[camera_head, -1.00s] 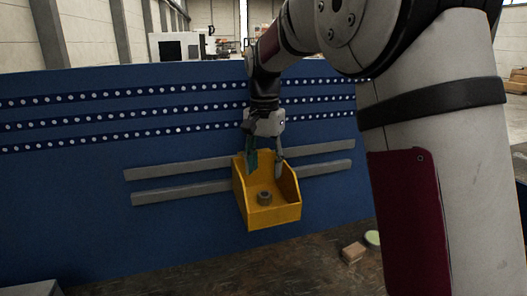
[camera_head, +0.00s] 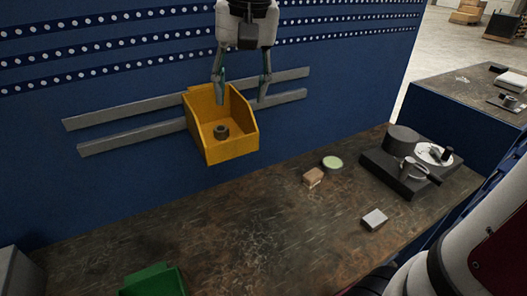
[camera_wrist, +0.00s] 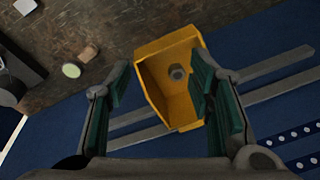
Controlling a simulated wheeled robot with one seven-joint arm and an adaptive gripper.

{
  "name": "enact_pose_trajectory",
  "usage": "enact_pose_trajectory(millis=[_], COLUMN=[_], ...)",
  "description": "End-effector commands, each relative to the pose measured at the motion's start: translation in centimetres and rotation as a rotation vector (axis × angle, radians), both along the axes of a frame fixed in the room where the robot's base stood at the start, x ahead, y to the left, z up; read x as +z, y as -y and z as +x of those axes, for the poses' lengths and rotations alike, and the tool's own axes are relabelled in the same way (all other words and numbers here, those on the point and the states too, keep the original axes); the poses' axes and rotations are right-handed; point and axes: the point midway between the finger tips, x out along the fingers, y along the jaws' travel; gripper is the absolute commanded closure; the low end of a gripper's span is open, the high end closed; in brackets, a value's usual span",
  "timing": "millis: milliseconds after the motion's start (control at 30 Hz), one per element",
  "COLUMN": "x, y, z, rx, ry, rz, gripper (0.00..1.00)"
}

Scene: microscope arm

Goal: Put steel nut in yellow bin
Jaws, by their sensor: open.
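The steel nut (camera_head: 221,132) lies inside the yellow bin (camera_head: 232,152), on its floor. The bin hangs on the grey rails of the blue panel. My gripper (camera_head: 240,96) is open and empty above the bin, with its fingers spread and apart from the nut. In the wrist view, the nut (camera_wrist: 177,72) sits in the bin (camera_wrist: 150,48), seen between and beyond the green-padded fingers of my gripper (camera_wrist: 158,85).
On the workbench (camera_head: 250,215) are a wooden block (camera_head: 313,177), a round green-topped piece (camera_head: 332,162), a small pale block (camera_head: 374,219) and a dark device (camera_head: 400,170). A green bin (camera_head: 153,281) is at the front. The bench middle is clear.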

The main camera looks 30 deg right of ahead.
Motion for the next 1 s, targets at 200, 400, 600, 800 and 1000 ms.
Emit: enact_pose_trajectory(millis=[200, 400, 600, 800, 1000], x=[-2.0, -5.1, -6.9, -7.0, -7.0], y=[-0.3, -0.4, -0.5, -0.5, -0.5], z=[-8.1, -13.1, -15.0, -15.2, -15.1], rx=[0.194, 0.336, 0.397, 0.404, 0.403], ry=[0.129, 0.216, 0.250, 0.252, 0.252], rz=[-0.062, -0.134, -0.174, -0.177, -0.176], gripper=[0.52, 0.52, 0.52, 0.52, 0.52])
